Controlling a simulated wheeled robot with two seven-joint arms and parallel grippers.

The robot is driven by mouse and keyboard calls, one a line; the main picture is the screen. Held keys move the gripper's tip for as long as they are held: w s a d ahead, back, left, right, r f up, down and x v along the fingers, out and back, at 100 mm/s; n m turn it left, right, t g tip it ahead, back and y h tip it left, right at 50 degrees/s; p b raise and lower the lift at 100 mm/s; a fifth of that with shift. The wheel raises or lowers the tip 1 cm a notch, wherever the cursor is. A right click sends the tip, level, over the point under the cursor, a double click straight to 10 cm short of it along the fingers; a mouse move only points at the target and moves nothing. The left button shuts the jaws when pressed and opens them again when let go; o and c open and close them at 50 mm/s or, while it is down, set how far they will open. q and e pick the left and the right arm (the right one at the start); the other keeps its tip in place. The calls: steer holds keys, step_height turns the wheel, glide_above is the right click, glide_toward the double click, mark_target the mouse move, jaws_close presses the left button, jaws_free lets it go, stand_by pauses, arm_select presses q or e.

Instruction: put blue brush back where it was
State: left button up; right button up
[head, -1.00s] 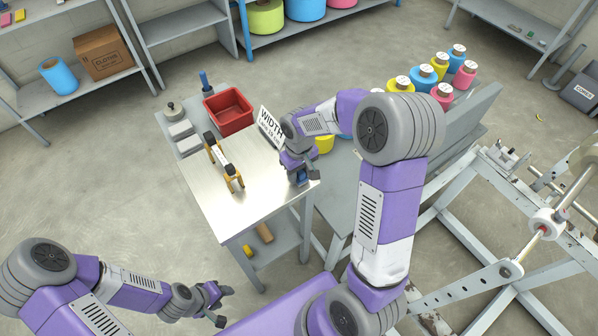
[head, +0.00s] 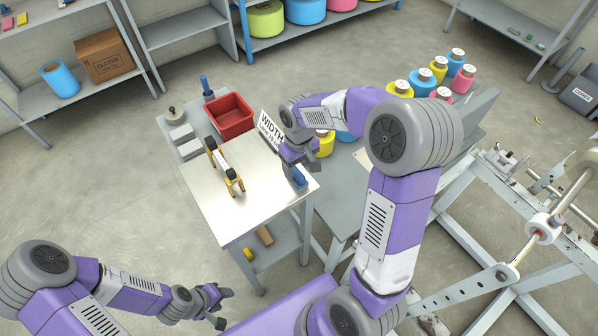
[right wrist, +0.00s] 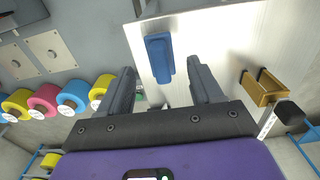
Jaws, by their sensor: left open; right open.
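The blue brush (head: 299,178) rests on the pale metal table top (head: 251,211) close to its right front edge. In the right wrist view the brush (right wrist: 160,57) lies just beyond my fingertips, with nothing gripping it; its bristles cannot be made out. My right gripper (head: 302,161) is open and empty, beside the brush on its far side in the head view. Its two spread fingers (right wrist: 162,72) show in the right wrist view. My left gripper (head: 222,306) is open and empty, low at the left, away from the table.
Several coloured cones (head: 420,84) stand at the right. The table's front middle is clear.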

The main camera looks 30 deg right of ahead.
mark_target(299, 175)
step_height(299, 175, up, 6)
steer(key=p, duration=0.1)
steer(key=shift+r, duration=0.25)
stand_by(0.4)
